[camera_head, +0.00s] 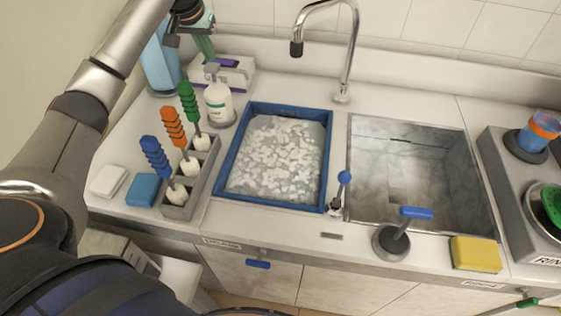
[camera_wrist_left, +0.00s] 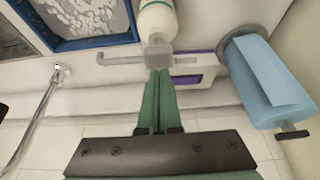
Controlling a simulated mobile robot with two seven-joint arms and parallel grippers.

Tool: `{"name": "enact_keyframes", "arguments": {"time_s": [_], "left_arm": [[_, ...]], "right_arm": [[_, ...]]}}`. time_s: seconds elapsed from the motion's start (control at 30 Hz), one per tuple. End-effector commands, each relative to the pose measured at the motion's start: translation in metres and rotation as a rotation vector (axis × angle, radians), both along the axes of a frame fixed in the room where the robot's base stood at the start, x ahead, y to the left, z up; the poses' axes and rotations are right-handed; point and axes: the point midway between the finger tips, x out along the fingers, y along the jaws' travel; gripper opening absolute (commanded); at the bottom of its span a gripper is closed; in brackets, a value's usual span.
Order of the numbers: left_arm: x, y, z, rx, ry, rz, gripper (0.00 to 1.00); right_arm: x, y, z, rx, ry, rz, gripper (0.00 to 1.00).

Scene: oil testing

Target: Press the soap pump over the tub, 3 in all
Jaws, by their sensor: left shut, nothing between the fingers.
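The soap pump (camera_head: 218,100) is a white bottle with a grey pump head, standing on the counter just left of the tub. It also shows in the left wrist view (camera_wrist_left: 158,25), its pump head close to my fingertips. The tub (camera_head: 325,160) is a blue-rimmed basin filled with white foam over water. My left gripper (camera_head: 206,50) has green fingers pressed together and empty. It is above and slightly left of the pump head; whether it touches cannot be told. In the left wrist view the gripper (camera_wrist_left: 159,75) points at the pump head. My right gripper is not in view.
Left of the tub stands a rack (camera_head: 205,175) with blue, orange and green-handled brushes. A blue paper roll (camera_head: 160,65) and a white-and-purple box (camera_head: 235,72) stand behind. An empty sink (camera_head: 440,170) and a tap (camera_head: 345,60) are right.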

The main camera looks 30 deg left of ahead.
Motion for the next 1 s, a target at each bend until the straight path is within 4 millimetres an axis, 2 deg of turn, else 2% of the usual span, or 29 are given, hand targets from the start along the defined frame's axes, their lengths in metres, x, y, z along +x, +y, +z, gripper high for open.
{"name": "enact_keyframes", "arguments": {"time_s": [0.47, 1.0], "left_arm": [[0.0, 0.0, 0.0, 0.001, -0.002, 0.0, 0.0], [0.0, 0.0, -0.019, 0.0, 0.0, 0.0, 0.0]], "right_arm": [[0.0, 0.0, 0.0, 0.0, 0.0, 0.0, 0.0], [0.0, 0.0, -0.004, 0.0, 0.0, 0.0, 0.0]]}}
